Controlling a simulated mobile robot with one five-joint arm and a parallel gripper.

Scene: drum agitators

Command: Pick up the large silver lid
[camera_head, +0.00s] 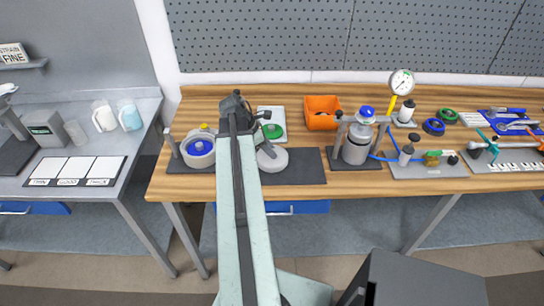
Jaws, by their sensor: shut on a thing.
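The large silver lid (277,161) is a pale grey disc just right of my arm, over a dark mat. My gripper (267,147) is at the top of the lid and shut on it. My arm partly hides the lid's left side, and I cannot tell whether the lid touches the mat.
The dark mat (308,167) lies on the wooden bench. A pot with a blue centre (198,150) stands left of my arm. Behind are a green disc on a white board (272,131) and an orange bin (322,112). A silver vessel with a blue knob (356,147) stands to the right.

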